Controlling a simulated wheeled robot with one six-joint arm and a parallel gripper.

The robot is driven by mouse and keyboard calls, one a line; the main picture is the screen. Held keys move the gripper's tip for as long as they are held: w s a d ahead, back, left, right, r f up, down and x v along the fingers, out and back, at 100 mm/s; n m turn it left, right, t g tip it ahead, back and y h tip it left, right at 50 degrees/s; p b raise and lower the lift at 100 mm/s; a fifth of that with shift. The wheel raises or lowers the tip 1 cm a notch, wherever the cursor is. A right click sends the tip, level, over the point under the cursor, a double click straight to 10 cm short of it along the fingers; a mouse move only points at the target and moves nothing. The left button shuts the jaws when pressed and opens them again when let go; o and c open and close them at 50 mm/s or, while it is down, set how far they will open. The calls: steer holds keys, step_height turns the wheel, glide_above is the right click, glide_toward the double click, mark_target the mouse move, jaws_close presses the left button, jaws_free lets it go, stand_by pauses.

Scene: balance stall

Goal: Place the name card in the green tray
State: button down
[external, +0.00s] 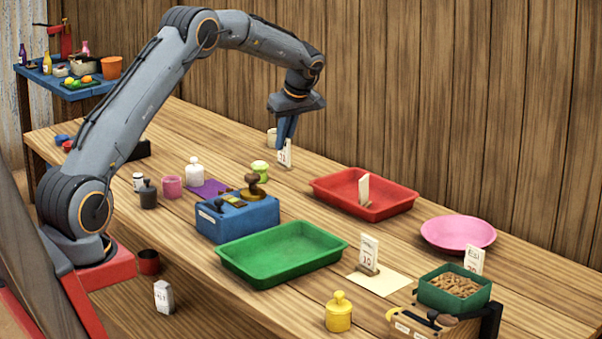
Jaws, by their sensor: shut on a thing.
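My gripper (285,143) points down over the back of the table and is shut on a small upright white card (285,156) with dark marks. Its print is too small to read for certain, so I cannot tell surely that it is the name card. I cannot tell whether its lower edge touches the table. The green tray (232,262) lies empty at the front middle of the table, nearer the camera than my gripper.
A blue box (238,222) with weights stands beside the green tray. A red tray (395,208) holds another white card (363,190). A numbered card (369,251) stands on cream paper. A yellow weight (338,313), pink plate (458,230) and green box (435,298) are at right.

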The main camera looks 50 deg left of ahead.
steer(key=s+d+n+p, duration=0.1)
steer(key=s+d+p, duration=0.3)
steer(key=s+d, duration=2)
steer(key=shift+w+d+f+p, duration=0.35)
steer(key=shift+f+p, duration=0.15)
steer(key=shift+f, duration=1.05)
steer(key=shift+w+d+f+p, duration=0.35)
steer(key=shift+f+p, duration=0.1)
steer(key=shift+f, duration=1.1)
steer(key=shift+w+d+f+p, duration=0.3)
steer(key=shift+f+p, duration=0.2)
steer(key=shift+f, duration=1.05)
steer(key=shift+f, duration=0.15)
steer(key=c, duration=2.3)
jaws_free()
steer(key=o, duration=0.4)
steer(key=shift+c, duration=0.2)
